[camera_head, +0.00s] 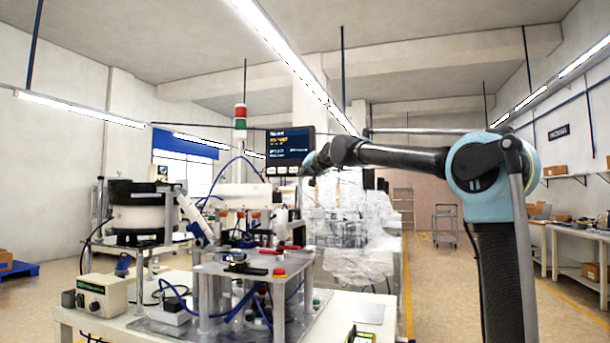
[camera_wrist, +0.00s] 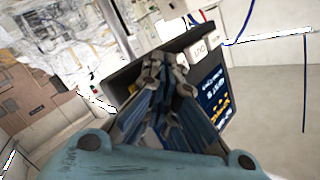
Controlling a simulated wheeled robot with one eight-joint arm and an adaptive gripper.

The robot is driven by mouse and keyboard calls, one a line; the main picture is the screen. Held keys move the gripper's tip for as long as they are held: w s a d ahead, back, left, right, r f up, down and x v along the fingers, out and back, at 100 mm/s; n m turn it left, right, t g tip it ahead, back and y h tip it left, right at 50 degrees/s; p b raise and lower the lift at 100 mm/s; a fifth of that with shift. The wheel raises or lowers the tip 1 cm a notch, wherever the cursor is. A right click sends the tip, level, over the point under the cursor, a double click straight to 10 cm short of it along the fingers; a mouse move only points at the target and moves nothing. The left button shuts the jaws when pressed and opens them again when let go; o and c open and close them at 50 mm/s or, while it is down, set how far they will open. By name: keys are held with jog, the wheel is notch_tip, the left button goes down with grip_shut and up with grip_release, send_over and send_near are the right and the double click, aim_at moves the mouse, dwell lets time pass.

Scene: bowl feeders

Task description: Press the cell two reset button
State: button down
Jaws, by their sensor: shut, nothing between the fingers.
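A dark display panel (camera_head: 287,143) with yellow and blue text stands on the bowl feeder machine. A row of small pale buttons (camera_head: 281,170) runs along its lower edge. In the wrist view, the panel's screen (camera_wrist: 214,98) is tilted, and pale buttons (camera_wrist: 200,50) with dark lettering show beyond the fingers. I cannot tell which button is the cell two reset. My gripper (camera_head: 307,168) is at the panel's lower right corner. In the wrist view, my gripper (camera_wrist: 165,62) is shut and empty, its tips overlapping the panel edge. Fingers hide part of the panel; contact cannot be told.
A red and green stack light (camera_head: 240,117) rises left of the panel. A red mushroom button (camera_head: 279,272) sits on the nearer fixture. The bowl feeder (camera_head: 137,210) is at left. Plastic-wrapped goods (camera_head: 350,225) stand behind. Open floor lies to the right.

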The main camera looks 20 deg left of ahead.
jog(key=shift+s, duration=0.9)
jog(key=shift+s, duration=0.1)
jog(key=s, duration=0.4)
jog(key=shift+s+a, duration=0.15)
jog(key=shift+s, duration=0.2)
dwell(0.3)
notch_tip(320, 180, up, 6)
jog(key=s, duration=0.3)
jog(key=shift+a, duration=0.15)
dwell(0.9)
